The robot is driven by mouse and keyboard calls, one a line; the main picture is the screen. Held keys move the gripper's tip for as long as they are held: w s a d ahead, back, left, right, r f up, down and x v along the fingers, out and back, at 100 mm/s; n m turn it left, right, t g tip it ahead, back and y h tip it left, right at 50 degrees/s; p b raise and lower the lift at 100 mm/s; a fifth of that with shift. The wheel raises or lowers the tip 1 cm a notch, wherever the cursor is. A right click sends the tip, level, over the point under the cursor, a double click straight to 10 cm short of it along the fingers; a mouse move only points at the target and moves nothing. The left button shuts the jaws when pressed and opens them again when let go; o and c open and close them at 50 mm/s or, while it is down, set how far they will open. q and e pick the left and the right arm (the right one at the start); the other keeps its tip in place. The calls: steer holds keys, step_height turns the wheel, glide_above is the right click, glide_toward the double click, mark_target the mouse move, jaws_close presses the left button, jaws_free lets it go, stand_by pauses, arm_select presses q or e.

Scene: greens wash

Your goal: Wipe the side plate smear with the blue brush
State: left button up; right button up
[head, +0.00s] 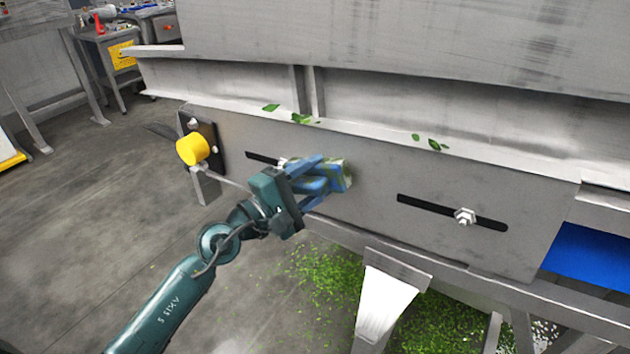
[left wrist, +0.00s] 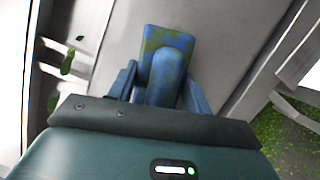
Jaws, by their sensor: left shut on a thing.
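The side plate (head: 375,192) is a long grey metal plate with two dark slots on the machine's side; it also shows in the left wrist view (left wrist: 215,25). My left gripper (head: 325,182) is shut on the blue brush (head: 338,173), whose head lies against or very near the plate around its left slot. In the left wrist view the brush (left wrist: 165,65) has green marks on its blue head. The smear is not clearly visible; the brush and gripper cover part of the plate. My right gripper is not in view.
A yellow knob (head: 192,149) sits at the plate's left end. A bolt (head: 464,216) stands out from the right slot. Leaf bits (head: 300,118) lie on the ledge above. Green scraps (head: 330,280) cover the floor below, near a white chute (head: 385,300).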

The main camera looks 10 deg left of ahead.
mark_target(331, 191)
arm_select(q)
steer(key=shift+s+d+r+p, duration=0.1)
steer(key=shift+s+d+p, duration=0.25)
steer(key=shift+d+p, duration=0.35)
steer(key=shift+s+d+r+p, duration=0.1)
steer(key=shift+s+d+p, duration=0.25)
steer(key=shift+d, duration=0.5)
steer(key=shift+s+d+f, duration=0.1)
steer(key=shift+s+d, duration=0.1)
steer(key=shift+d, duration=0.2)
